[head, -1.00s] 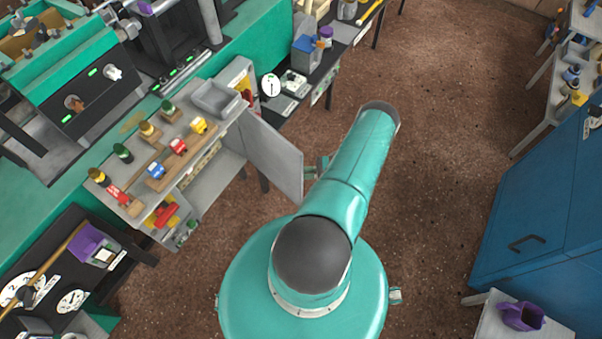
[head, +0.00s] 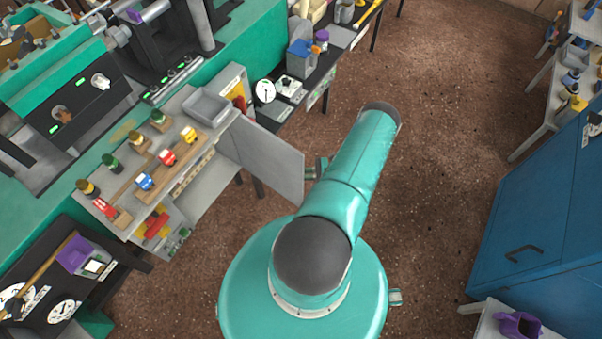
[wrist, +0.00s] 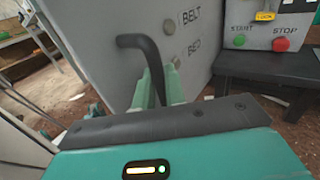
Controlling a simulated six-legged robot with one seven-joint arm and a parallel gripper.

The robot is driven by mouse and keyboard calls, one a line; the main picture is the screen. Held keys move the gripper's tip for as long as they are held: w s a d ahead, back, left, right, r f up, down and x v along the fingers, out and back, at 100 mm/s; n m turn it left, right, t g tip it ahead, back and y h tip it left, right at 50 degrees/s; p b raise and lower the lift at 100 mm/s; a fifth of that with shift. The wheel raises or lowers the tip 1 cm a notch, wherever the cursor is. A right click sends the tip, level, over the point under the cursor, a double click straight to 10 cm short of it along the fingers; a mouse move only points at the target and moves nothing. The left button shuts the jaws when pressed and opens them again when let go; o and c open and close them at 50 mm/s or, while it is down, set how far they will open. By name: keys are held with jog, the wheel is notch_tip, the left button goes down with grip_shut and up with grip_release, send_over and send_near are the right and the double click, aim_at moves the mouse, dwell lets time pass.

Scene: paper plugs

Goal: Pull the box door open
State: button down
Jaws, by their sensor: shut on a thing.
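The grey box door (head: 262,158) stands swung out from the open grey box (head: 210,180) in the head view. In the wrist view the door (wrist: 90,45) fills the upper left and middle and carries the words BELT and BED. Its black bent handle (wrist: 150,60) runs down between the green fingers of my gripper (wrist: 160,85), which is shut on it. In the head view my gripper (head: 318,170) is at the door's outer side, mostly hidden by my arm. The handle cannot be made out there.
Small coloured blocks and bottles stand on top of the box, with a grey tray (head: 207,106). A blue cabinet (head: 530,220) stands at the right. The brown floor (head: 440,120) between is clear. The wrist view shows a panel with START and STOP buttons (wrist: 281,44).

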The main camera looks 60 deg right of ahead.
jog(key=c, duration=1.6)
grip_release()
jog(key=shift+o, duration=0.2)
jog(key=v, duration=1.4)
